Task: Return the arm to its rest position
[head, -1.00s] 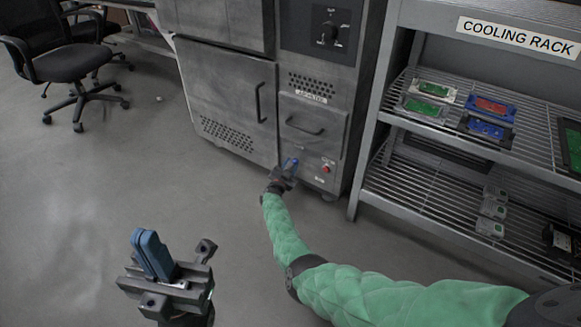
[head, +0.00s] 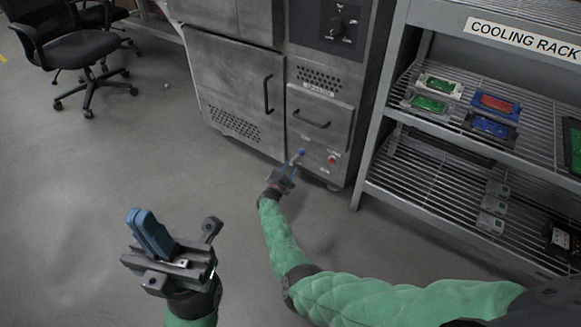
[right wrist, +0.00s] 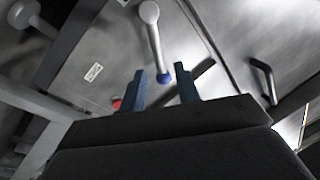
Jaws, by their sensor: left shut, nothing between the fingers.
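My left gripper (head: 148,233) is at the lower left of the head view, with its blue fingers together and nothing between them. My right arm reaches forward in its green sleeve toward the grey machine. My right gripper (head: 287,170) is in front of the machine's lower right part. In the right wrist view its two blue fingers (right wrist: 162,85) are apart with nothing held. A light lever with a blue ball end (right wrist: 164,77) shows beyond the gap between the fingers. The blue ball also shows in the head view (head: 301,152), just past the fingertips.
The grey machine (head: 235,85) stands ahead, with a red button (head: 332,160) near the lever. The cooling rack (head: 435,185) to the right holds several boards and parts. An office chair (head: 75,50) is at the upper left. The floor at left is clear.

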